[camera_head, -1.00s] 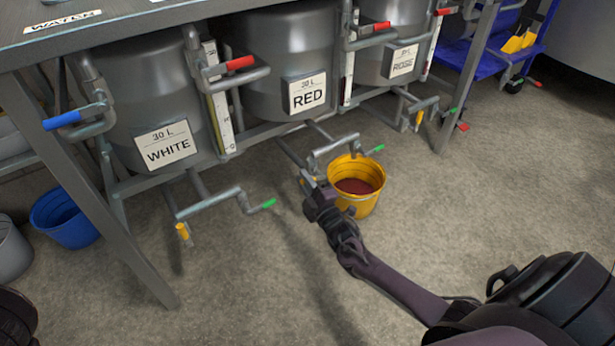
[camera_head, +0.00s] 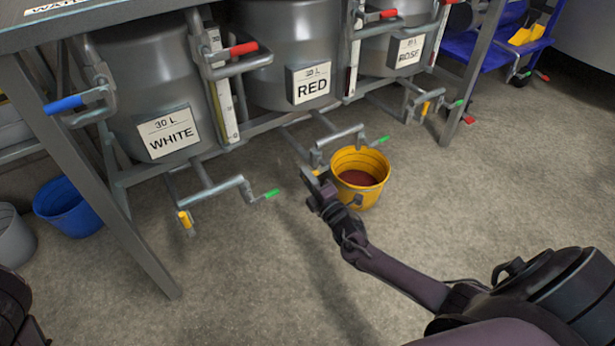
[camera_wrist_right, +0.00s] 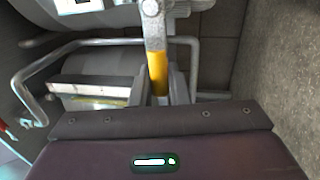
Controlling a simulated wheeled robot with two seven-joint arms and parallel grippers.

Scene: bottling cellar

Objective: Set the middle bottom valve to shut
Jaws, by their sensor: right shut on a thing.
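The middle bottom valve (camera_head: 338,139) is a grey pipe under the tank labelled RED (camera_head: 283,50), with a green handle (camera_head: 379,141) at its right end. Its yellow lever is mostly hidden by my gripper in the head view. In the right wrist view the yellow lever (camera_wrist_right: 158,72) hangs from a grey pivot, its lower end between my fingers. My right gripper (camera_head: 314,182) is shut on this lever, just left of the yellow bucket; it also shows in the wrist view (camera_wrist_right: 161,90). My left gripper is not in view.
A yellow bucket (camera_head: 346,160) with dark red liquid stands on the floor beneath the valve, close to my right gripper. The WHITE (camera_head: 140,75) and ROSE (camera_head: 385,52) tanks flank it with similar valves. A blue bucket (camera_head: 68,210) stands left. The front floor is clear.

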